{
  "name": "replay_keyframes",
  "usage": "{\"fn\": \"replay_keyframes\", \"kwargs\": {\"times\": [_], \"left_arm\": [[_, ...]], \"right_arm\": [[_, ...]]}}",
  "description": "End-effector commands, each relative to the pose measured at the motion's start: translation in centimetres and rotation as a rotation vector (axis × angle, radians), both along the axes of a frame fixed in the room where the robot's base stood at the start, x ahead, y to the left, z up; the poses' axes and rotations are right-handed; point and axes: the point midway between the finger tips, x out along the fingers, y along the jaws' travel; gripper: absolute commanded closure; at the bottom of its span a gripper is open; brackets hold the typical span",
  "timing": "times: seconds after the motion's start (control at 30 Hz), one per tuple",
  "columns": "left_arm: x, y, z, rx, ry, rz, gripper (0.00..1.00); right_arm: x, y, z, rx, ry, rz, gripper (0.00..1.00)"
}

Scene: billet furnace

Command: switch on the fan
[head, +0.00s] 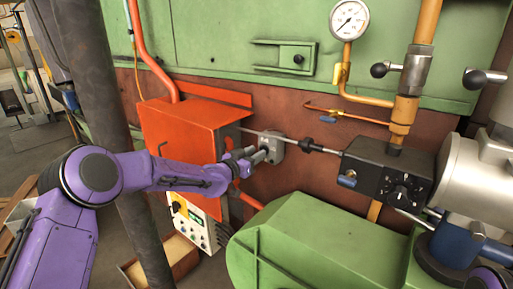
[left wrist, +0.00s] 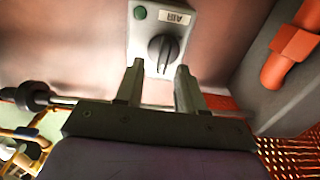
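A small grey switch box (head: 277,151) is fixed to the brown wall in the head view. In the left wrist view the switch box (left wrist: 142,38) carries a black rotary knob (left wrist: 163,52), a green round button or lamp (left wrist: 140,13) and a short label that appears upside down. My left gripper (head: 259,156) is in front of the box. In the left wrist view its two fingers (left wrist: 160,68) are apart, with the knob between and just beyond the tips. Nothing is held, and contact with the knob cannot be told. My right gripper is out of view.
An orange-red cabinet (head: 185,135) stands left of the switch box, with a control panel (head: 193,220) below it. A metal rod (head: 320,149) runs close by to a black box (head: 385,172). A green housing (head: 310,245) lies below. A dark post (head: 95,70) stands near my left arm.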

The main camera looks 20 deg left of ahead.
Motion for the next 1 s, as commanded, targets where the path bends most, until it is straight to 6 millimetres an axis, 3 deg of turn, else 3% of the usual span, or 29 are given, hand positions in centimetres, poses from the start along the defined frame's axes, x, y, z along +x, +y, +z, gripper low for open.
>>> {"fn": "replay_keyframes", "kwargs": {"times": [0.37,0.5,0.77,1.0], "left_arm": [[1.0,-0.4,-0.1,-0.003,0.001,0.0,0.62],[1.0,-0.4,-0.1,-0.003,0.001,0.0,1.0],[1.0,-0.5,-0.3,0.004,0.001,-0.001,1.0],[1.0,-0.6,-0.6,0.071,-0.024,-0.002,1.0]], "right_arm": [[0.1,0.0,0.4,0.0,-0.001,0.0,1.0],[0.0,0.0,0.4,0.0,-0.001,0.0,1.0],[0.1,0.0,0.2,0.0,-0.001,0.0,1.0],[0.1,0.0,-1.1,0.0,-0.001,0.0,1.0]]}}
